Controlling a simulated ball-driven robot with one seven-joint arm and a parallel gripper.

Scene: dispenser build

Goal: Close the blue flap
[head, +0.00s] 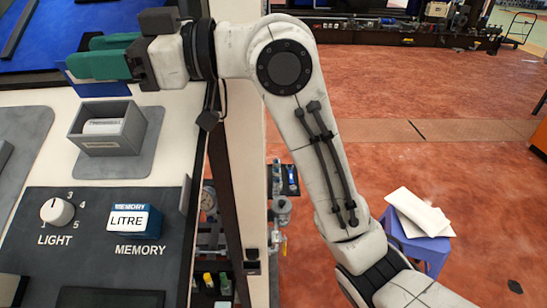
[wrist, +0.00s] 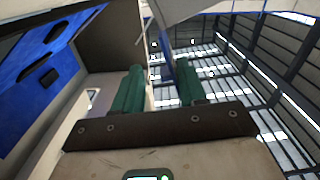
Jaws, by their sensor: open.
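My gripper (head: 81,54) has green fingers and points left at the upper left of the head view. It is open, and its two fingers stand apart in the wrist view (wrist: 158,75). A blue piece (head: 98,88), which may be the blue flap, shows just below the fingers in the head view. In the wrist view a narrow blue strip (wrist: 166,62) shows beyond and between the fingers, under a grey panel. I cannot tell whether a finger touches it. My gripper and wrist hide part of the area behind them, so the flap's full shape and angle are unclear.
Below my gripper is a grey open box (head: 108,130) on the pale panel. Nearer are a white LIGHT knob (head: 57,212) and a blue-and-white LITRE block (head: 133,221) at MEMORY. A larger blue surface (head: 75,28) lies at the upper left. Open red floor is at the right.

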